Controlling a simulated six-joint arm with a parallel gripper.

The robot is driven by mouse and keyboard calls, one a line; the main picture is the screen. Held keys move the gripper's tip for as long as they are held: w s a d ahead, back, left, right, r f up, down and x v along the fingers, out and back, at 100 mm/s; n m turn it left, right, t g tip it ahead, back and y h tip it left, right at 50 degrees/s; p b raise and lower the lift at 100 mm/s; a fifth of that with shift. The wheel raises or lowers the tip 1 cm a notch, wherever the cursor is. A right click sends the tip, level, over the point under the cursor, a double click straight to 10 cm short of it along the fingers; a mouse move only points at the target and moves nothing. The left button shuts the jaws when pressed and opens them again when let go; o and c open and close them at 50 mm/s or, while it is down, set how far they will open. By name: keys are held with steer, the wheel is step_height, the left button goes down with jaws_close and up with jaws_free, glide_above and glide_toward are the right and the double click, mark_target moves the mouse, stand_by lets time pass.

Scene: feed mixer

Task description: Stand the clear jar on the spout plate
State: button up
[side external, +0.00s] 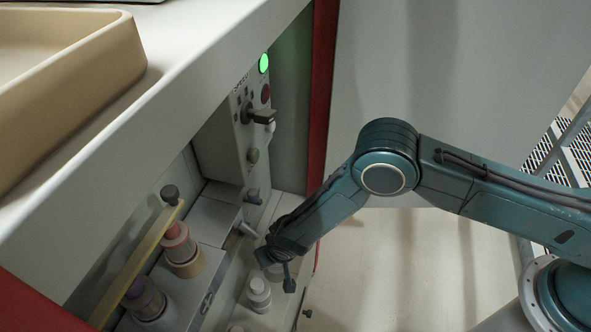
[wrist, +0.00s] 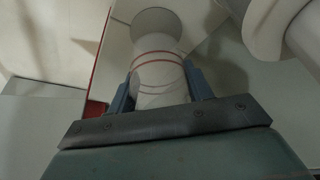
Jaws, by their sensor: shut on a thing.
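My gripper (side external: 277,271) is low in front of the machine, below and right of the grey spout (side external: 247,230) in the side view. In the wrist view my gripper (wrist: 159,88) is shut on the clear jar (wrist: 158,68), a pale see-through cylinder with thin red rings, one blue finger on each side. A grey round disc (wrist: 157,22) shows just beyond the jar; I cannot tell whether the jar touches it or whether it is the spout plate.
The control panel (side external: 228,142) is above. A large pale rounded part (wrist: 267,27) is close at the wrist view's upper right.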

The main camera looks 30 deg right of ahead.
step_height(320, 180, down, 3)
steer(key=shift+r, duration=0.1)
steer(key=shift+w+a+f, duration=0.15)
steer(key=shift+f, duration=0.15)
steer(key=shift+f, duration=0.15)
steer(key=o, duration=1)
steer(key=shift+c, duration=0.2)
steer(key=v, duration=1.2)
steer(key=shift+r, duration=0.25)
